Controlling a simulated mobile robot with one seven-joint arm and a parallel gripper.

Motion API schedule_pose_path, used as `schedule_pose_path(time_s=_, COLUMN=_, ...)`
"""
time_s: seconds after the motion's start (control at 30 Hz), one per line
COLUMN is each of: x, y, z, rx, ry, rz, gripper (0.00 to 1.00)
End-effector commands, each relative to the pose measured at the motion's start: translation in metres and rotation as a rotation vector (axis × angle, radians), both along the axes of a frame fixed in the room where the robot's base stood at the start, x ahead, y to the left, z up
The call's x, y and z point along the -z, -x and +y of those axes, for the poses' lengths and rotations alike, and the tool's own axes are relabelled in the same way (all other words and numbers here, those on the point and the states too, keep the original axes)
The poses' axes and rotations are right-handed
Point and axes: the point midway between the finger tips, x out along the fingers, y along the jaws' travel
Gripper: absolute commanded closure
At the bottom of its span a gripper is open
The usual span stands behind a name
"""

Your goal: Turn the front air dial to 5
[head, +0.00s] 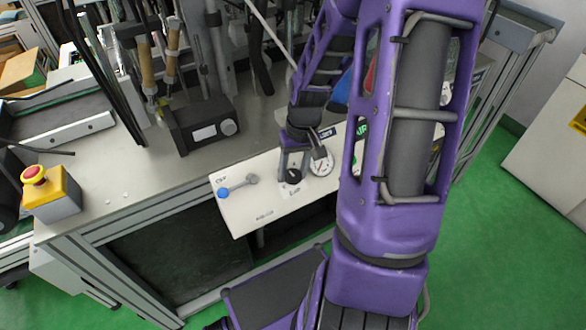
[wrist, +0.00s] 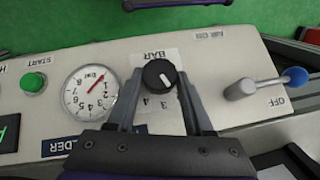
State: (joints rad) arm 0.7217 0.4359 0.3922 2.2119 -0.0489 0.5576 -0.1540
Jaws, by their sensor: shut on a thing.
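The front air dial (wrist: 159,75) is a round black knob with a white mark, set on a pale panel under a BAR label. In the wrist view its mark points to the lower right. The 3 and 4 of its scale show below it; other numbers are hidden. My gripper (wrist: 159,88) is shut on the dial, one finger on each side. The head view also shows the dial (head: 293,176) below my gripper (head: 294,160). A round pressure gauge (wrist: 90,92) sits beside the dial; its red needle points to the upper right in the wrist view.
A grey lever with a blue knob (wrist: 294,77), labelled OFF, is on the same panel. A green START button (wrist: 33,83) lies beyond the gauge. In the head view a yellow box with a red button (head: 50,194) and a black device (head: 200,128) stand on the bench.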

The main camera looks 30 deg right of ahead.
Motion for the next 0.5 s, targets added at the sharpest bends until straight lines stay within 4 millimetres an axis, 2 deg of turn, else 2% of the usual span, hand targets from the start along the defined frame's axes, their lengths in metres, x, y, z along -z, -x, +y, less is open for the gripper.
schedule_pose_path(time_s=0.17, x=-0.0042, y=0.0004, z=-0.0026, rx=0.067, ry=-0.076, rz=0.004, gripper=1.0)
schedule_pose_path(time_s=0.5, x=-0.0005, y=0.0017, z=-0.0071, rx=0.263, ry=-0.31, rz=0.012, gripper=1.0)
